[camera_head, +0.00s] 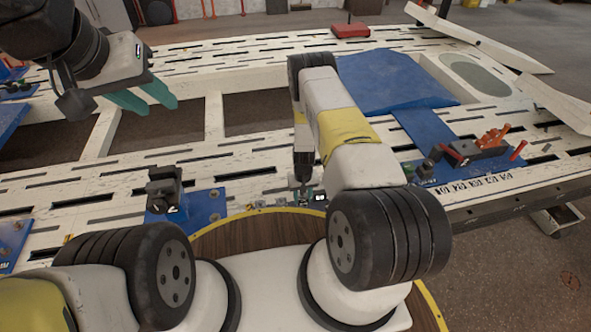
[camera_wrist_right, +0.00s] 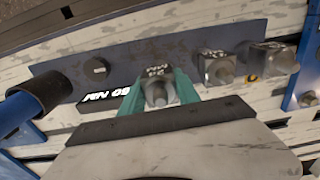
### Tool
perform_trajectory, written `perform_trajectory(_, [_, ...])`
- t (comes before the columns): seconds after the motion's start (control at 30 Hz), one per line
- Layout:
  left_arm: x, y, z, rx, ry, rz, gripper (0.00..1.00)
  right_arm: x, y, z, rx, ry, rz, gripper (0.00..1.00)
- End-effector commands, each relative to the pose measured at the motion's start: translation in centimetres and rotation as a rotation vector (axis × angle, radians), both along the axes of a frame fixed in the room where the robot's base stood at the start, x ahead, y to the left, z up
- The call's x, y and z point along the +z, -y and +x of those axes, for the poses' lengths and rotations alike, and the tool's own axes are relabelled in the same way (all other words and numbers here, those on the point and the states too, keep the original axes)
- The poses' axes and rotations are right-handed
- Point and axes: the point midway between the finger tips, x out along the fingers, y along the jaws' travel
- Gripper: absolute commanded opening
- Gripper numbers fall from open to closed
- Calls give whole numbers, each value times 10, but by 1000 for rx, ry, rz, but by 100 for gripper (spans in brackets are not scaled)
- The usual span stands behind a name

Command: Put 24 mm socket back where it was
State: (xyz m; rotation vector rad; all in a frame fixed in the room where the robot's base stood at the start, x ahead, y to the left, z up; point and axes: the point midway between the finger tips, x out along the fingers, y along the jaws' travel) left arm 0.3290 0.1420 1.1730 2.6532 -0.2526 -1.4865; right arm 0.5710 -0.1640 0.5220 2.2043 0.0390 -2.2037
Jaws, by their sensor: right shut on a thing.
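My right gripper (camera_wrist_right: 159,92) is shut on a metal socket (camera_wrist_right: 157,72), with one teal finger on each side of it. The socket has dark markings on its top edge, too blurred to read. It is over the front edge of a dark rail (camera_wrist_right: 125,62); I cannot tell whether it is seated on the rail or just above it. In the head view my right gripper (camera_head: 304,196) points down at the near edge of the bench, and the socket is too small to make out. My left gripper (camera_head: 150,96) is open and empty, above the bench at the upper left.
Two more sockets (camera_wrist_right: 215,67) (camera_wrist_right: 272,58) stand on the rail to the right. A round dark peg (camera_wrist_right: 96,68) is at its left. A black cylinder on a blue holder (camera_wrist_right: 38,95) is close at far left. A black clamp (camera_head: 165,190) stands on the bench.

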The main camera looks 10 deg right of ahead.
Motion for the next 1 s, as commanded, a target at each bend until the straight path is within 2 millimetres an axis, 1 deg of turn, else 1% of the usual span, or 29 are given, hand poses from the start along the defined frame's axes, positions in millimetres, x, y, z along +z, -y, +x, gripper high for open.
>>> perform_trajectory(0.2, [0,0,0,0,0,0,36,-7,0,-1,0,-1,0,0])
perform_trajectory(0.33, [0,0,0,0,0,0,36,-8,0,0,0,0,0,0])
perform_trajectory(0.37, [0,0,0,0,0,0,36,-8,0,0,0,-1,0,42])
perform_trajectory(0.4, [0,0,0,0,0,0,36,-8,0,-1,0,-1,0,50])
perform_trajectory(0.47, [0,0,0,0,0,0,36,-8,0,-1,0,-1,0,60])
perform_trajectory(0.8, [0,0,0,0,0,0,36,-6,0,0,0,0,0,60])
perform_trajectory(0.87, [0,0,0,0,0,0,36,-2,0,1,0,1,0,60])
perform_trajectory(0.97, [0,0,0,0,0,0,36,12,0,1,0,2,0,60])
perform_trajectory(1.0, [0,0,0,0,0,0,36,20,0,2,0,3,0,60])
